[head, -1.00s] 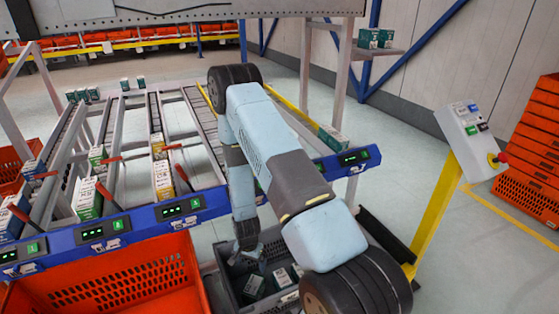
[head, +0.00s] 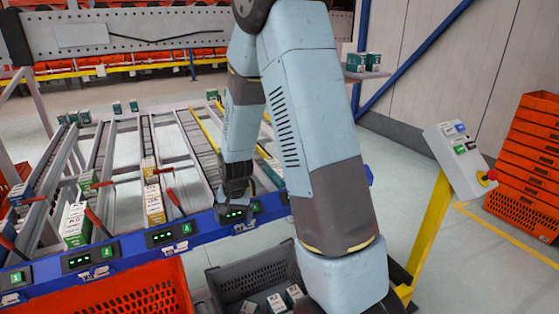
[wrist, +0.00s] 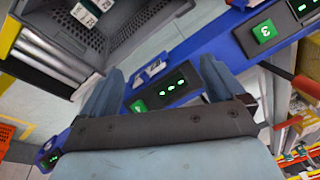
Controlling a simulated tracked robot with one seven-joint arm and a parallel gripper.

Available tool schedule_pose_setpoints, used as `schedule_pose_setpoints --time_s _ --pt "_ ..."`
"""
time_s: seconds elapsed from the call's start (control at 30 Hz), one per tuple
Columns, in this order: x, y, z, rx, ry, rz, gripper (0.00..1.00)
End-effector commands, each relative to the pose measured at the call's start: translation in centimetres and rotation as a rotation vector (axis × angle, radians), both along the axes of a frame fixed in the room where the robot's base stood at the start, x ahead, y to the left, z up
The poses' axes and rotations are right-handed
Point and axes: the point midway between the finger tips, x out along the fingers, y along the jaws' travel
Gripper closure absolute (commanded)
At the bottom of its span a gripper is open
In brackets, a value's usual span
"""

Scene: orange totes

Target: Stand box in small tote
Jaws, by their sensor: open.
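The small dark grey tote (head: 248,272) stands on the floor side of the blue rail, partly hidden by my arm. White and green boxes (head: 275,303) lie in it, at least partly cut off by the frame edge. The tote (wrist: 128,22) also shows at the upper left of the wrist view, with boxes (wrist: 84,12) inside. My gripper (head: 238,202) hangs over the blue rail, beyond the tote. In the wrist view its two fingers (wrist: 158,88) are spread apart with nothing between them.
The blue rail (head: 135,245) with green-lit displays runs across the front of the roller lanes. Boxes, such as a yellow-white one (head: 155,206), stand on the lanes. A large orange tote (head: 120,295) is at front left. A yellow post with a control box (head: 461,150) stands right.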

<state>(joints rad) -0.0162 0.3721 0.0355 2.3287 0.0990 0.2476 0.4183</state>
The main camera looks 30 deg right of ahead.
Motion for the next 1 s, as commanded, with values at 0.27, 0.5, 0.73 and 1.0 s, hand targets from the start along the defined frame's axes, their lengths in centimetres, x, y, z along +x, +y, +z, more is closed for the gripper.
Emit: schedule_pose_setpoints --time_s 0.27,0.5,0.73,1.0 --pt "-2.0 -0.7 8.1 -0.016 -0.061 0.080 0.04" --pt "-4.8 -1.3 14.1 -0.037 -0.107 0.147 0.04" --pt "-8.2 -2.0 19.2 -0.061 -0.151 0.209 0.04" --pt "-13.0 -2.7 24.2 -0.097 -0.203 0.281 0.04"
